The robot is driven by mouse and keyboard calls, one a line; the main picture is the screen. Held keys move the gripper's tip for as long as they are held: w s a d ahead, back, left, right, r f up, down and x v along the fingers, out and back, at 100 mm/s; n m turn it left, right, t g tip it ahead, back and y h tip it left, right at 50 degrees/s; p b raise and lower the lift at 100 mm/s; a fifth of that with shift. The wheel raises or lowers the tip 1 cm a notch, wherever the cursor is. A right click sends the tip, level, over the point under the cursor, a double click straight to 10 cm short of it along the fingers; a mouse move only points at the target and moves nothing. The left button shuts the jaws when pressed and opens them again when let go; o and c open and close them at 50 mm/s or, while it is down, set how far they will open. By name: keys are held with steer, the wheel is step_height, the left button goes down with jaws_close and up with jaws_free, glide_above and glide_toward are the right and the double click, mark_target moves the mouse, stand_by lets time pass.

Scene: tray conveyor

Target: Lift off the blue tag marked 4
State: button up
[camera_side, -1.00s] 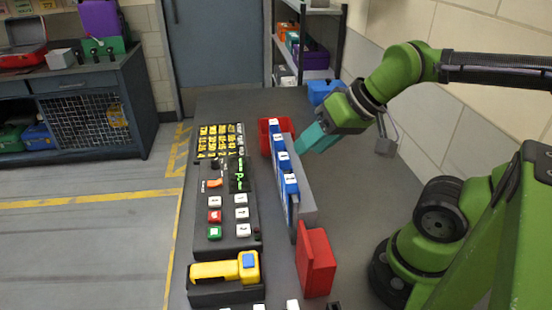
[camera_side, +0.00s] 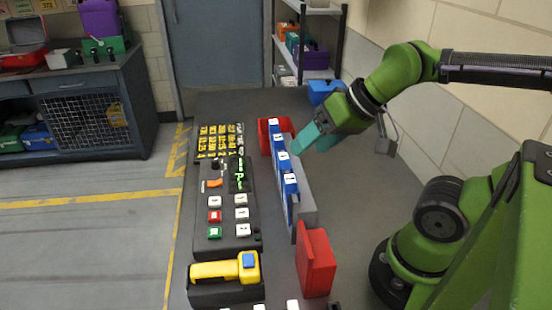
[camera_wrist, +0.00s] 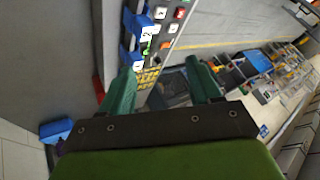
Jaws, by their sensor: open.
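Several blue tags with white labels stand in a row in a grey rack (camera_side: 308,208) in the side view. They include a far tag (camera_side: 275,129), a middle tag (camera_side: 283,168) and a near tag (camera_side: 290,192). The label numbers are too small to read surely, so I cannot tell which is 4. My gripper (camera_side: 308,146) has teal fingers, spread apart and empty, to the right of the row's far half and above it. In the wrist view, my gripper (camera_wrist: 160,66) is open, with blue tags (camera_wrist: 131,56) beyond the left finger.
A red bin (camera_side: 264,137) stands at the rack's far end and a red block (camera_side: 316,262) at its near end. A button panel (camera_side: 227,220) and a yellow device (camera_side: 215,271) lie to the left. A blue container (camera_side: 323,90) stands behind my gripper.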

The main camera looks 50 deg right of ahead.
steer(key=m+g+h, duration=0.3)
steer(key=m+g, duration=0.2)
steer(key=g, duration=0.3)
glide_toward(284, 156)
step_height(284, 156, down, 7)
steer(key=shift+s+d+r, duration=0.1)
steer(key=shift+s+r, duration=0.05)
steer(key=shift+s, duration=0.05)
steer(key=shift+s+d+f, duration=0.1)
steer(key=shift+d+f, duration=0.05)
steer(key=shift+f, duration=0.7)
steer(key=shift+s+d+f, duration=0.1)
steer(key=shift+d+f, duration=0.05)
steer(key=shift+f, duration=0.75)
steer(key=shift+s+d+f, duration=0.1)
steer(key=shift+d+f, duration=0.05)
steer(key=shift+f, duration=0.7)
steer(key=c, duration=1.1)
